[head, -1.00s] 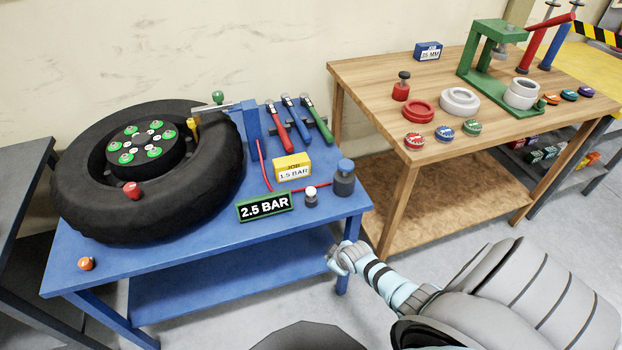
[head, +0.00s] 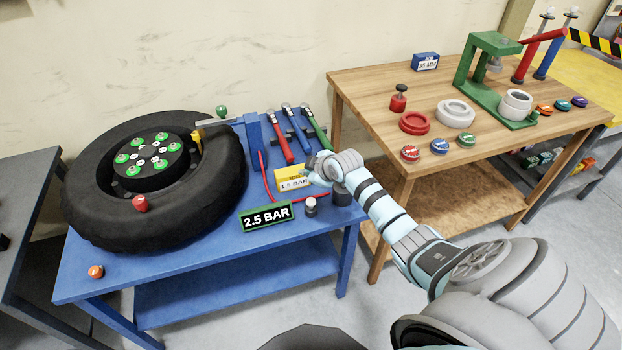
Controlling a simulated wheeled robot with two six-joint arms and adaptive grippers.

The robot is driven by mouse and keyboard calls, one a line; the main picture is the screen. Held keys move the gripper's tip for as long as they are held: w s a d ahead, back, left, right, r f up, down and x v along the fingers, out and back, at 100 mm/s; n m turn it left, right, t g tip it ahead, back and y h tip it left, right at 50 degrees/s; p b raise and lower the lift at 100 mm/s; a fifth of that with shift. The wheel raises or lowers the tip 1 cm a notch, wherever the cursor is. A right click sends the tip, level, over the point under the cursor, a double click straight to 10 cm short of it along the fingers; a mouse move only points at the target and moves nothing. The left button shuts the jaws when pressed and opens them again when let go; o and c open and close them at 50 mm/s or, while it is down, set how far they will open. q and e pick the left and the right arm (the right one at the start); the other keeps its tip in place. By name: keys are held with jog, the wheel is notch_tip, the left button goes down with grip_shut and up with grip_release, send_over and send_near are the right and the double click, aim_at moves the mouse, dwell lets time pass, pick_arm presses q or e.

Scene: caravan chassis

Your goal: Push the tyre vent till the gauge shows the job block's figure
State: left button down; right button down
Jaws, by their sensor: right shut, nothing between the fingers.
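The tyre (head: 215,200) lies flat on the blue bench (head: 200,267). The gauge (head: 266,216), a green-framed black plate, reads 2.5 BAR. The yellow job block (head: 289,172) behind it reads 1.5 BAR; its right edge is partly covered by my gripper. A small white-capped post (head: 310,207) stands right of the gauge. A thicker dark post (head: 342,198) stands further right, its blue cap hidden by my gripper. I cannot tell which post is the vent. My right gripper (head: 312,176) is shut and empty, over the bench's right end. My left gripper is out of view.
A red hose (head: 266,180) runs over the bench near the posts. Red, blue and green wrenches (head: 294,130) lie at the back. A red knob (head: 140,203) sits by the tyre's hub. The wooden bench (head: 365,95) with a green press (head: 480,80) stands right.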

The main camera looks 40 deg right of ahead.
jog(key=b, duration=0.8)
send_over(309, 202)
notch_tip(309, 202, down, 8)
jog(key=shift+f, duration=0.45)
jog(key=shift+f, duration=0.1)
dwell(0.6)
jog(key=shift+f+b, duration=0.3)
jog(key=shift+b, duration=0.05)
jog(key=shift+f+b, duration=0.6)
jog(key=shift+f, duration=0.2)
dwell(0.6)
dwell(0.4)
jog(key=shift+r+p, duration=1.25)
jog(key=shift+p, duration=0.05)
jog(key=shift+r, duration=0.1)
